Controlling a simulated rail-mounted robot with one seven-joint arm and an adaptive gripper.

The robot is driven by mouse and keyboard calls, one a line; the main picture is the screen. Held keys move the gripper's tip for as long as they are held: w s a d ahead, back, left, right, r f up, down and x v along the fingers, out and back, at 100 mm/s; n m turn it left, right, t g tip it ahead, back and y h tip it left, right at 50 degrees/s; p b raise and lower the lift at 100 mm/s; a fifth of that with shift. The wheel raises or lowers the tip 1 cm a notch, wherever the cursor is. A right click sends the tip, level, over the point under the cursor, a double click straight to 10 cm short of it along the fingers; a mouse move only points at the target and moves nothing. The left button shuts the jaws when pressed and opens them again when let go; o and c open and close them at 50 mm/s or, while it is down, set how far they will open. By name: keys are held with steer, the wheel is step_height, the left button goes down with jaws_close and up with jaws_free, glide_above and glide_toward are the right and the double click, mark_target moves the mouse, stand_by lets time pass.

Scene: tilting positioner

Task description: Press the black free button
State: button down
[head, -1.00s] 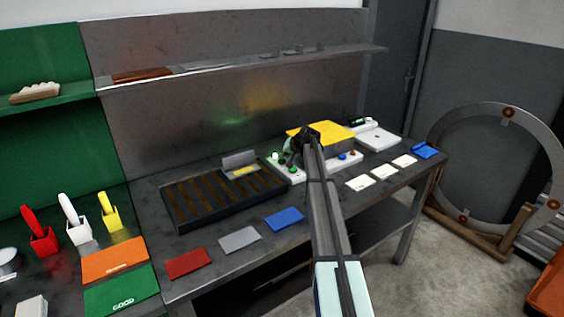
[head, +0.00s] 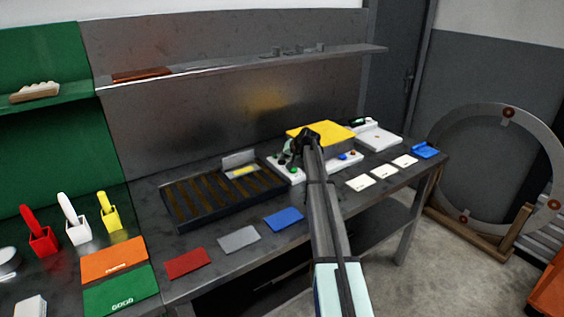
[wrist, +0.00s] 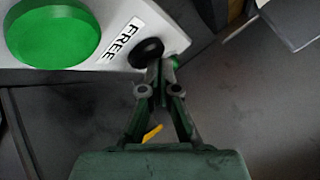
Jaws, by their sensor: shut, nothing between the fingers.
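The black button (wrist: 148,52) sits on a white panel (wrist: 108,62) in the wrist view, beside a "FREE" label (wrist: 122,39). A large green button (wrist: 52,30) is on the same panel to the left. My gripper (wrist: 163,70) is shut and empty, with its fingertips at the lower right edge of the black button. I cannot tell whether they touch it. In the head view my gripper (head: 294,158) is over the white control box (head: 289,174), and my arm hides part of it. The black button cannot be made out there.
A yellow-topped block (head: 322,131) stands close behind my gripper. A dark slatted tray (head: 215,195) lies left of the control box. Red, grey and blue (head: 284,219) mats lie along the front edge. White cards (head: 383,172) lie to the right.

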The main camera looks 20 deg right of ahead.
mark_target(283, 162)
steer(key=shift+r, duration=0.85)
steer(key=shift+r, duration=0.1)
steer(key=shift+r+p, duration=0.95)
steer(key=shift+r, duration=1.45)
